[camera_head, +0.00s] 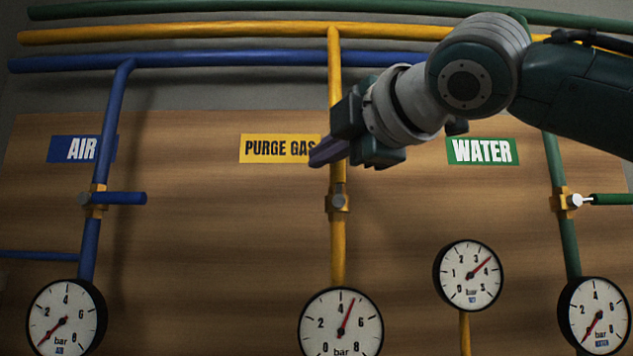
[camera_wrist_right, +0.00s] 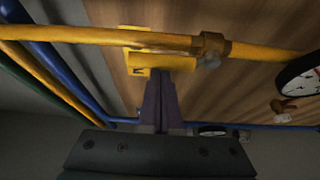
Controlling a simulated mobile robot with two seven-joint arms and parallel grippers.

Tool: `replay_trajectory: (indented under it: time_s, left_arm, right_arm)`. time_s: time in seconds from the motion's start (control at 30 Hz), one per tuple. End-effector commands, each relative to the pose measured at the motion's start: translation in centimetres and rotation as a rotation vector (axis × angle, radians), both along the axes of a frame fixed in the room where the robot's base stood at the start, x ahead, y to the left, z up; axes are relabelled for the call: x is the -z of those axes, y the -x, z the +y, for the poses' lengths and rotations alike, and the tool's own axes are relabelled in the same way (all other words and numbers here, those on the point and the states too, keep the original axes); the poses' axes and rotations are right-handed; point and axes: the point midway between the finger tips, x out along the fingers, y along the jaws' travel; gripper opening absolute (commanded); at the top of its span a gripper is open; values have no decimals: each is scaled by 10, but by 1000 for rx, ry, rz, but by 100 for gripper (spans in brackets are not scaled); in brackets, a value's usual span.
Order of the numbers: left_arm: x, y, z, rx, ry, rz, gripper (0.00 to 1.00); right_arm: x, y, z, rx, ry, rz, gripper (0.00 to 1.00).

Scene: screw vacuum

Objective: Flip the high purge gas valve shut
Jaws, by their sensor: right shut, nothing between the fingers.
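The purge gas valve (camera_head: 337,203) is a brass body with a grey hub on the vertical yellow pipe, below the PURGE GAS sign (camera_head: 270,149). In the right wrist view, the valve hub (camera_wrist_right: 211,48) is right of the fingers. A yellow handle seems to lie along the pipe, but I cannot clearly separate the two. My right gripper (camera_head: 318,157) is shut and empty, above the valve in the head view and over the sign's right end. Its purple fingers (camera_wrist_right: 158,82) point toward the sign and pipe in the wrist view; contact is unclear. My left gripper is not in view.
The blue air valve (camera_head: 97,198) and green water valve (camera_head: 567,201) have handles across their pipes. Gauges (camera_head: 340,325) line the lower board (camera_head: 220,235). Horizontal yellow, blue and green pipes run above.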

Motion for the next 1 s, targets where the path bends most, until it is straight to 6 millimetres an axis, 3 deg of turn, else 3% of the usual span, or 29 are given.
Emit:
replay_trajectory:
  time_s: [0.57, 1.0]
  left_arm:
    - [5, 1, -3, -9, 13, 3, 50]
    - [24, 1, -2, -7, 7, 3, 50]
  right_arm:
    - [1, 2, 0, -2, -11, 1, 0]
    - [2, 2, -4, -2, -162, 2, 0]
